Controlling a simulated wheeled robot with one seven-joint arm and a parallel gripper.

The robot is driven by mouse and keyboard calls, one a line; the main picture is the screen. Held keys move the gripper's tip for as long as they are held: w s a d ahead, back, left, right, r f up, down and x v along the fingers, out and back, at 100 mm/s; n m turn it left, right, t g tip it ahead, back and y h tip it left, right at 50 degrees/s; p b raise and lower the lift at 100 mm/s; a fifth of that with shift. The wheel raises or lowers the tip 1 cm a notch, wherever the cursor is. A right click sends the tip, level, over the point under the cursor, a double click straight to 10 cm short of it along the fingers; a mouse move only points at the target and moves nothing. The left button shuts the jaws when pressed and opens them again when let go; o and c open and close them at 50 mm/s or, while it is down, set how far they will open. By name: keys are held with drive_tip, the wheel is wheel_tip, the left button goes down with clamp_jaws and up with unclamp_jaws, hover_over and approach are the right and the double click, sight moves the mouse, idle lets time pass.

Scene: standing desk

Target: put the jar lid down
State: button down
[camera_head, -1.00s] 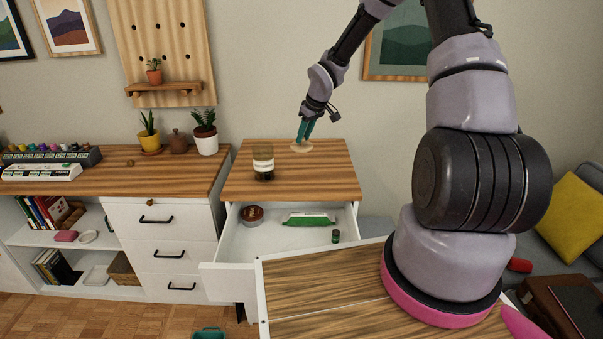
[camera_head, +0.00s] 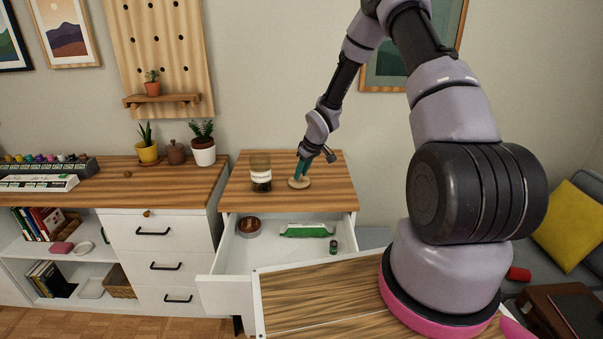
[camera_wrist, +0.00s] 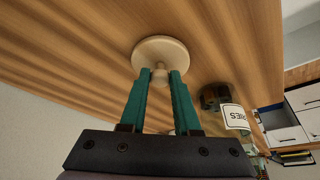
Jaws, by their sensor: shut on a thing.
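The jar lid (camera_head: 299,183) is a pale round wooden disc with a knob. In the head view it is at the wooden desktop (camera_head: 330,197), right of the jar. My gripper (camera_head: 301,176) is above it with teal fingers pointing down. In the wrist view the lid (camera_wrist: 160,54) lies flat against or just over the wood, and my fingers (camera_wrist: 160,80) close on its knob. I cannot tell whether the lid touches the desktop. The glass jar (camera_head: 261,172) with a white label stands upright and open-topped; it also shows in the wrist view (camera_wrist: 216,98).
Below the desktop an open white drawer (camera_head: 222,288) holds a round tin (camera_head: 249,227), a green packet (camera_head: 305,231) and a small dark green jar (camera_head: 333,247). A cabinet with potted plants (camera_head: 203,144) stands at left. The desktop's right part is clear.

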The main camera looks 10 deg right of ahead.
drive_tip(key=shift+f, duration=0.15)
drive_tip(key=c, duration=0.6)
unclamp_jaws()
drive_tip(key=shift+c, duration=0.2)
drive_tip(key=s+d+r+m+t+h, duration=0.1)
drive_tip(key=s+d+r+m, duration=0.1)
drive_tip(key=s+r, duration=0.65)
drive_tip(key=s+d+r+m+h, duration=0.1)
drive_tip(key=s+d+r+m, duration=0.15)
drive_tip(key=r, duration=1.15)
drive_tip(key=s+d+r+m+t+h, duration=0.1)
drive_tip(key=s+d+r, duration=0.1)
drive_tip(key=s+r, duration=0.75)
drive_tip(key=s+a+r+m+t+y, duration=0.1)
drive_tip(key=s+r+m, duration=0.4)
drive_tip(key=s+r, duration=0.6)
drive_tip(key=s+y, duration=0.1)
drive_tip(key=s, duration=0.3)
drive_tip(key=shift+s+a+r+y, duration=0.25)
drive_tip(key=shift+s+y, duration=0.1)
drive_tip(key=shift+y, duration=0.05)
drive_tip(key=shift+m+t, duration=0.25)
drive_tip(key=shift+t, duration=0.05)
